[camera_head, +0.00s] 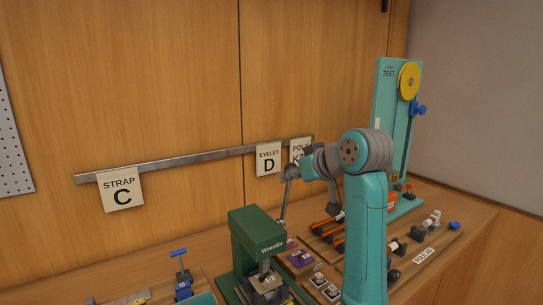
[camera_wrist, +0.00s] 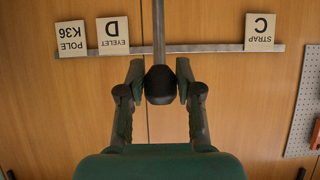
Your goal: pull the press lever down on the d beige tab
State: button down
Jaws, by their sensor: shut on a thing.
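The green press (camera_head: 255,232) stands on the bench at the lower middle of the head view. Its lever (camera_head: 284,207) rises up and to the right from the press. My gripper (camera_head: 290,173) is at the lever's top end. In the wrist view, my gripper (camera_wrist: 159,78) is shut on the black lever knob (camera_wrist: 160,88), one finger on each side. Small pale labelled pieces (camera_head: 268,279) show at the press base, but I cannot tell which is the d beige tab.
A teal test tower (camera_head: 385,105) with a yellow wheel stands at the back right. Small labelled parts (camera_head: 319,281) and a blue-handled tool (camera_head: 182,275) sit beside the press. Cards (camera_head: 121,190) hang on a metal wall rail (camera_head: 205,162), one reading EYELET D (camera_head: 268,160).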

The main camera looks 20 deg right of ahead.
jog(key=shift+w+a+r, duration=0.2)
jog(key=shift+w, duration=0.35)
jog(key=shift+w+a+r, duration=0.15)
jog(key=shift+w, duration=0.45)
jog(key=shift+w+a+r, duration=0.2)
jog(key=shift+w, duration=0.35)
jog(key=shift+w+a, duration=0.25)
jog(key=shift+w, duration=0.6)
jog(key=shift+w+a, duration=0.25)
jog(key=shift+w, duration=0.55)
grip_release()
jog(key=shift+f, duration=0.15)
notch_tip(320, 180, up, 7)
jog(key=shift+s+f, duration=0.1)
